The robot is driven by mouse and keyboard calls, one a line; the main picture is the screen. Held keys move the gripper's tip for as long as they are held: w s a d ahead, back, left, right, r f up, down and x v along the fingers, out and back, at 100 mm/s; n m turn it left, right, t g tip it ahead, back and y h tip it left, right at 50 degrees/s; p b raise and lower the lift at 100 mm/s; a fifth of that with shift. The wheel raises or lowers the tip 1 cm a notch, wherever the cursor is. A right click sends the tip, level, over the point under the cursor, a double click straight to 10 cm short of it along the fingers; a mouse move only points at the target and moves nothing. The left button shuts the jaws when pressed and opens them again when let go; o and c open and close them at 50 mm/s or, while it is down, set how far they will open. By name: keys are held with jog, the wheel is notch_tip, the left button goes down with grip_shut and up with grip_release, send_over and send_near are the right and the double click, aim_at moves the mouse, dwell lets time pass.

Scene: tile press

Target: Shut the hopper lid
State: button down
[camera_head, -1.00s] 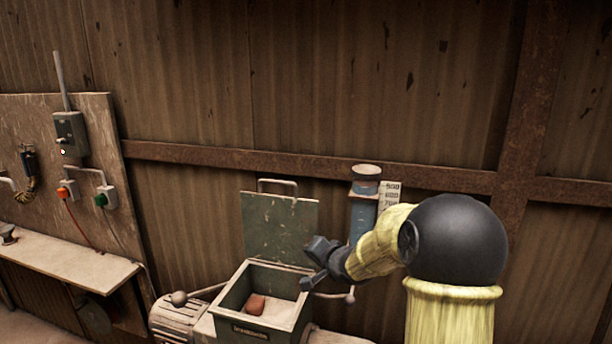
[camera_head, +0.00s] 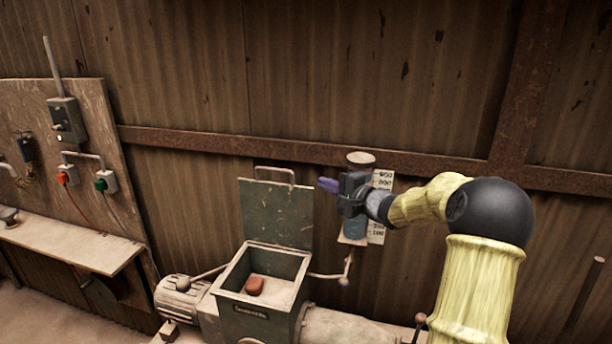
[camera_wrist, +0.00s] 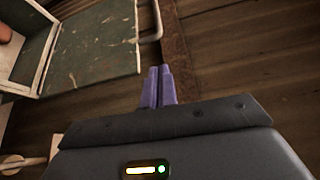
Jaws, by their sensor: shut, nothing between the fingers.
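The hopper lid (camera_head: 277,213) is a worn green panel standing upright at the back of the open hopper (camera_head: 231,304). A pale bar handle (camera_head: 274,174) is on its top edge. A reddish lump (camera_head: 255,286) lies inside the hopper. My gripper (camera_head: 328,185) is to the right of the lid, at about the height of its top edge, with its purple fingers pointing left. The fingers are shut and empty. In the wrist view the fingers (camera_wrist: 158,86) are close together, and the lid (camera_wrist: 95,45) and its handle (camera_wrist: 152,20) show beyond them, apart from the fingers.
A blue cylinder (camera_head: 355,222) with a number scale (camera_head: 380,205) is on the wall behind my gripper. A switch board (camera_head: 75,160) and a shelf (camera_head: 70,238) are at the left.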

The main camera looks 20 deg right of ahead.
jog(key=p+x, duration=0.3)
jog(key=x, duration=0.6)
jog(key=shift+w, duration=0.1)
jog(key=shift+w+a, duration=0.2)
jog(key=shift+w, duration=0.15)
jog(key=shift+d+f, duration=0.1)
jog(key=shift+d, duration=0.05)
